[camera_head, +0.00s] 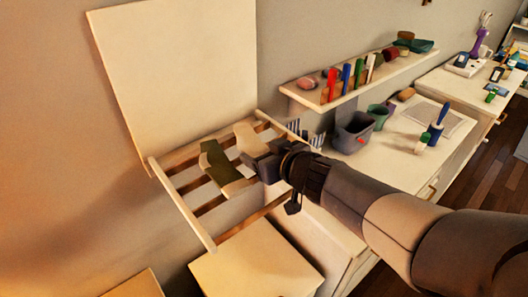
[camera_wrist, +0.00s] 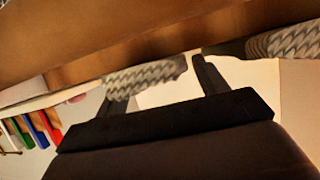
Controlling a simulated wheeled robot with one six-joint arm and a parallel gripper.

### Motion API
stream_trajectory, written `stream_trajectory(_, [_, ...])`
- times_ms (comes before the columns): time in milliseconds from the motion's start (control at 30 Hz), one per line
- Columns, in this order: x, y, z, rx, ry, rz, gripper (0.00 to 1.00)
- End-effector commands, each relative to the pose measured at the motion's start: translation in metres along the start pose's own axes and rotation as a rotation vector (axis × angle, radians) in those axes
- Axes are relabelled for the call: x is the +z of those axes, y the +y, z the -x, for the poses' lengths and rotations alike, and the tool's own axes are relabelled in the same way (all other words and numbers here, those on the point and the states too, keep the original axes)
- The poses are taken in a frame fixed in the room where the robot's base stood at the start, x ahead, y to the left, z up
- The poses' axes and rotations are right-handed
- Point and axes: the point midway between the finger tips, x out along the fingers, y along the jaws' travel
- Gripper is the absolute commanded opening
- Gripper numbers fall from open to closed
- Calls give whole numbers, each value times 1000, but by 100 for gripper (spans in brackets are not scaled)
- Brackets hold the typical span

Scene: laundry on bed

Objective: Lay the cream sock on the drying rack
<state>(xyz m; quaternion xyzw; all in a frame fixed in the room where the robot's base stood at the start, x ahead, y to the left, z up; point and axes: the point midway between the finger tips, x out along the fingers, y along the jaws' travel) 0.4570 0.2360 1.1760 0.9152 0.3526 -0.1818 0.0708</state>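The cream sock (camera_head: 248,140) lies across the slats of the wooden drying rack (camera_head: 182,207), beside a green sock with cream ends (camera_head: 220,165). My gripper (camera_head: 262,162) is at the near right end of the cream sock, at rack level. In the wrist view, the two dark fingers (camera_wrist: 163,82) stand apart. The knitted cream sock part (camera_wrist: 145,77) lies across the left fingertip, and I see no grip on it. Part of the green sock (camera_wrist: 228,48) shows beyond the right finger. My wrist hides some of the rack's right side.
A tall pale panel (camera_head: 180,75) stands behind the rack. A wall shelf (camera_head: 350,85) with small items is to the right, above a white dresser top (camera_head: 390,155) with a grey bin (camera_head: 352,131). A pale box-like surface (camera_head: 255,262) lies below the rack.

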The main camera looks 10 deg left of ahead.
Motion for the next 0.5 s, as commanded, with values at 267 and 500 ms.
stream_trajectory(267, [0,0,0,0,0,0,83])
stream_trajectory(500, [-6,0,3,1,1,0,83])
